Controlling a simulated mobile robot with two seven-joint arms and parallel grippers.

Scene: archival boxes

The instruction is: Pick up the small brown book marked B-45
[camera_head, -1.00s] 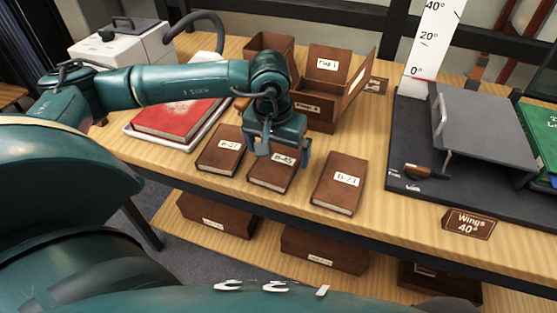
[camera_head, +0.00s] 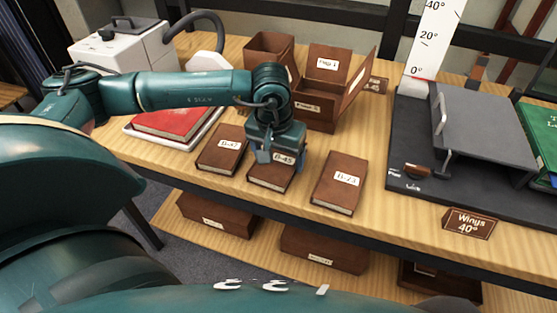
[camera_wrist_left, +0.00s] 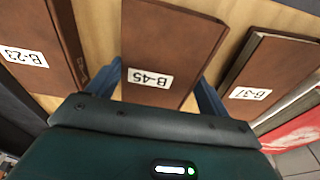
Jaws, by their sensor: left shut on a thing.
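The small brown book marked B-45 (camera_head: 272,175) lies on the wooden table between two other brown books. My left gripper (camera_head: 278,163) reaches down over it from behind, with one finger on each side, and is shut on it. The left wrist view shows the book B-45 (camera_wrist_left: 168,50) between the two blue fingers of my left gripper (camera_wrist_left: 155,85), its white label facing up. The book appears to rest at table height. My right gripper is not in view.
The book B-37 (camera_head: 221,152) is close on the left and the book B-23 (camera_head: 338,185) on the right. Brown boxes (camera_head: 322,100) stand behind. A red book (camera_head: 172,124) lies in a white tray, and a dark board (camera_head: 430,188) with a grey stand is at the right.

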